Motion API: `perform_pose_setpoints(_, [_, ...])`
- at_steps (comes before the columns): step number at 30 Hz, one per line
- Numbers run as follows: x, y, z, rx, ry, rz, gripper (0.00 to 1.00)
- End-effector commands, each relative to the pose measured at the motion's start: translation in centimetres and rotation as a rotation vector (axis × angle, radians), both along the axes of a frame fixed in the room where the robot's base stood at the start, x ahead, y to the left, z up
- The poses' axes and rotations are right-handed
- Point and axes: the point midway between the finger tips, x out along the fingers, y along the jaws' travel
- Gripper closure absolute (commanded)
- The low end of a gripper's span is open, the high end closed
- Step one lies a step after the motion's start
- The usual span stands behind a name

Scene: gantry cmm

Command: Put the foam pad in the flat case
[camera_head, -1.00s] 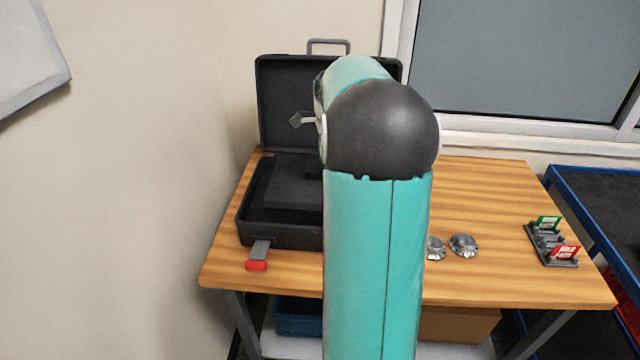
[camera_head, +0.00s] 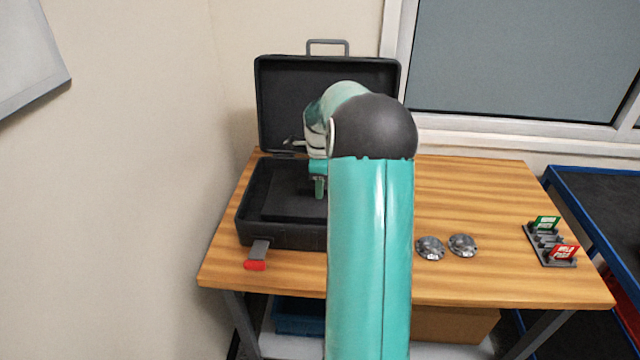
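The flat case (camera_head: 283,236) is black and stands open at the back left of the wooden table, its lid (camera_head: 280,100) raised against the wall side. A dark slab that looks like the foam pad (camera_head: 288,206) lies within the case's lower tray. It is hard to tell apart from the dark lining, and its right part is hidden by my arm. My gripper (camera_head: 319,188) points down over the slab, inside the case outline. Only a teal finger part shows; I cannot tell whether the fingers hold the slab or are apart from it.
A red-ended latch (camera_head: 255,265) sticks out at the case's front. Two round metal parts (camera_head: 446,247) lie right of my arm. A small rack with green and red tags (camera_head: 550,242) stands at the table's right.

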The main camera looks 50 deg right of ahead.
Motion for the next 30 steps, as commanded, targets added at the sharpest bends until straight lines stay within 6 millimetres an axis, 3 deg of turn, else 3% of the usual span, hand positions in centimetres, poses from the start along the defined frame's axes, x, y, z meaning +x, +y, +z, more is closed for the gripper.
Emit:
perform_pose_setpoints(13, [0.0, 0.0, 1.1, -0.002, -0.001, 0.000, 0.55])
perform_pose_setpoints(24, [0.1, -0.1, 8.5, -0.003, -0.002, 0.000, 0.55])
perform_pose_setpoints(30, [0.0, 0.0, 11.3, 0.001, -0.001, 0.000, 0.55])
